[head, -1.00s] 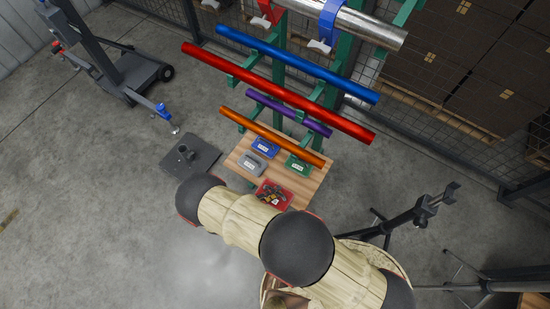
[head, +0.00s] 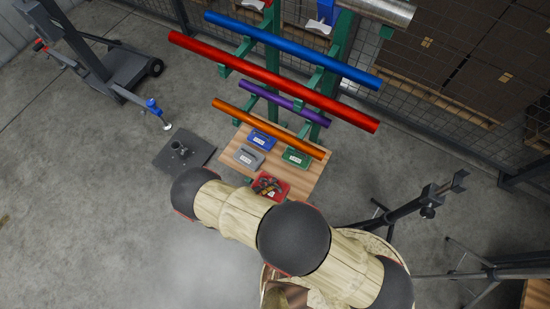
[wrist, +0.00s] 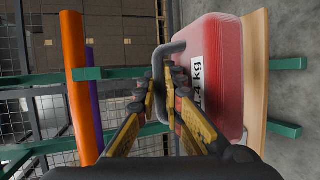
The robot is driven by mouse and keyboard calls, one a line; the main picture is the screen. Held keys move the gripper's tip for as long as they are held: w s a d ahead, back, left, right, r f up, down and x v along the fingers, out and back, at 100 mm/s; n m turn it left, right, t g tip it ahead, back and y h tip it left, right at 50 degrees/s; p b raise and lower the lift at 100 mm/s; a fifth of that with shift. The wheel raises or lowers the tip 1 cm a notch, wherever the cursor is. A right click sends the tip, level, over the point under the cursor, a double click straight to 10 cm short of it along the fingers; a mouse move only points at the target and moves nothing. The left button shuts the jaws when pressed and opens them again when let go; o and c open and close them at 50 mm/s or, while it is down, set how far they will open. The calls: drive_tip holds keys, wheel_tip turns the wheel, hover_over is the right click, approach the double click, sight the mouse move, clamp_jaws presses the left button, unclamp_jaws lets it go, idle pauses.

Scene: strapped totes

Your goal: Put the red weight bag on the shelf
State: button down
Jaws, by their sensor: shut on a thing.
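The red weight bag (wrist: 215,75) has a grey handle (wrist: 158,62) and a white label ending in "4 kg". My gripper (wrist: 168,72) is shut on this handle in the wrist view. The bag's underside is against or just above the wooden shelf (wrist: 258,60); I cannot tell whether it touches. In the head view the red bag (head: 284,192) is at the front edge of the shelf (head: 308,178), with my gripper (head: 268,186) over it. My forearm stands in front of that edge and hides part of it.
A blue bag (head: 262,139), a grey bag (head: 248,157) and a green bag (head: 296,157) are on the shelf. Orange (head: 265,128), purple (head: 270,95), red and blue bars cross above or behind it. A dark stand base (head: 185,155) is left, a black tripod (head: 400,212) right.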

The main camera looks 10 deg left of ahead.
drive_tip(key=shift+f+b, duration=2.5)
drive_tip(key=shift+f, duration=0.25)
drive_tip(key=shift+w+d+f+b, duration=0.8)
drive_tip(key=shift+w+f+b, duration=0.45)
drive_tip(key=shift+w+f, duration=0.95)
drive_tip(key=shift+w+d+f+b, duration=0.75)
drive_tip(key=shift+w+f+b, duration=0.5)
drive_tip(key=shift+w+f, duration=0.95)
drive_tip(key=shift+w+d+f+b, duration=0.8)
drive_tip(key=shift+w+f+b, duration=0.45)
drive_tip(key=shift+w+f, duration=0.95)
drive_tip(key=c, duration=1.9)
unclamp_jaws()
drive_tip(key=shift+f, duration=0.1)
